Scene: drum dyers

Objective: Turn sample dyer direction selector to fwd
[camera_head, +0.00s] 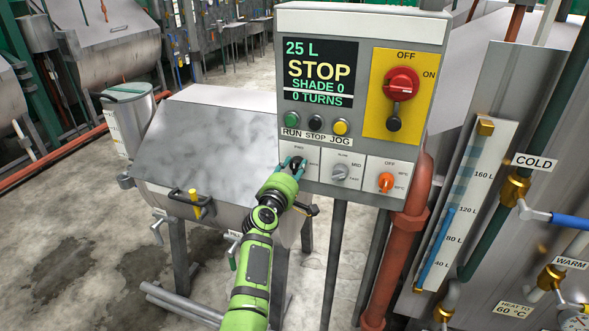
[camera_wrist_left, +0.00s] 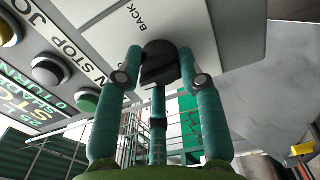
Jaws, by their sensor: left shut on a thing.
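The direction selector is a black knob (camera_wrist_left: 158,62) on a light panel at the lower left of the control box. My right gripper is not in view.
The control box display (camera_head: 319,73) reads 25 L, STOP, SHADE 0, 0 TURNS. A grey speed knob (camera_head: 340,173) and an orange knob (camera_head: 386,182) sit right of the selector. Several push buttons are above. A metal drum (camera_head: 205,140) stands behind my arm.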

